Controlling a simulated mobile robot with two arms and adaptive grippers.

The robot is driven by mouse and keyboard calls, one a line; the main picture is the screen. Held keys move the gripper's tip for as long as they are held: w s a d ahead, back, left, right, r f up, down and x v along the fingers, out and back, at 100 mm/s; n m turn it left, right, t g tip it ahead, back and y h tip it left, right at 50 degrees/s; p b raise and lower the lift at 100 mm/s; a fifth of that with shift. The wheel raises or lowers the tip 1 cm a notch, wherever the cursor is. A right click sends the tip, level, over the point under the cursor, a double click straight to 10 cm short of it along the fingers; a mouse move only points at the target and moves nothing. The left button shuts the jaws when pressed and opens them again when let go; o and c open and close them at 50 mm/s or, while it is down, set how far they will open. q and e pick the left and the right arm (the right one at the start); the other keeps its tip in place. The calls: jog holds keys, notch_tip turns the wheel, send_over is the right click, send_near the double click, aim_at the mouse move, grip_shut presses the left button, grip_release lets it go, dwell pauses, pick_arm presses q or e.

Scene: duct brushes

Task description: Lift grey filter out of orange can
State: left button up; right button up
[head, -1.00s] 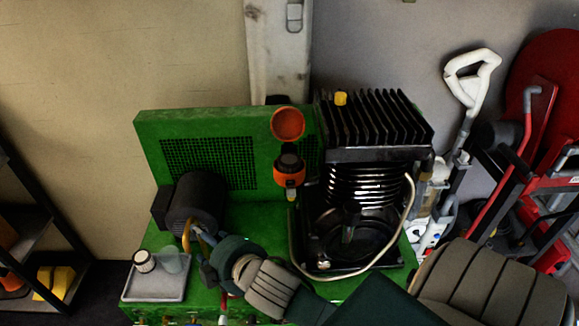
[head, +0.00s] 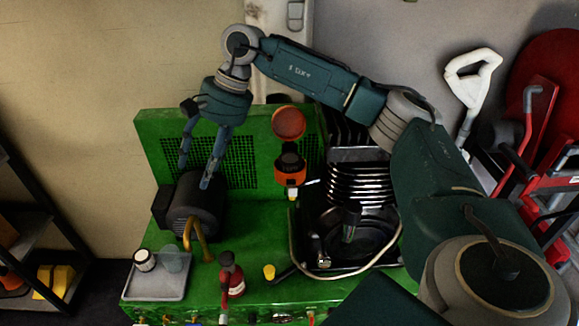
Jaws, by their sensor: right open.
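The orange can (head: 291,179) is fixed upright at the middle of the green machine, beside the black finned block. Its round orange lid (head: 289,122) stands open above it. A dark grey round piece, likely the grey filter (head: 290,161), shows in the can's mouth; its lower part is hidden. My right gripper (head: 194,177) is open and empty, fingers pointing down in front of the green mesh panel. It is to the left of the can, above the dark motor, and apart from both. My left gripper is not in view.
A grey tray (head: 159,288) with a small jar and a clear cup sits at the front left. A dark motor (head: 193,210), a red bottle (head: 232,280) and a yellow cap (head: 269,271) stand on the green machine (head: 250,240). A pale hose loops around the black block (head: 365,185).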

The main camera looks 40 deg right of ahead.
jog(key=s+d+r+h, duration=0.1)
jog(key=d+r+h, duration=0.15)
jog(key=d, duration=0.65)
notch_tip(320, 180, up, 3)
jog(key=g+h, duration=0.1)
jog(key=h, duration=0.2)
send_over(290, 158)
jog(key=a, duration=0.1)
jog(key=f, duration=0.2)
jog(key=f+b, duration=0.1)
jog(key=f, duration=0.1)
jog(key=shift+s+d+g, duration=0.25)
jog(key=shift+g, duration=0.05)
jog(key=shift+f, duration=0.35)
jog(key=shift+d+f+p, duration=0.1)
jog(key=shift+f+p, duration=0.3)
jog(key=f+p, duration=0.1)
jog(key=f, duration=0.2)
jog(key=shift+w+d+f+p, duration=0.15)
jog(key=shift+w+f+p, duration=0.05)
jog(key=shift+f+p, duration=0.2)
jog(key=shift+f, duration=0.4)
jog(key=shift+c, duration=0.5)
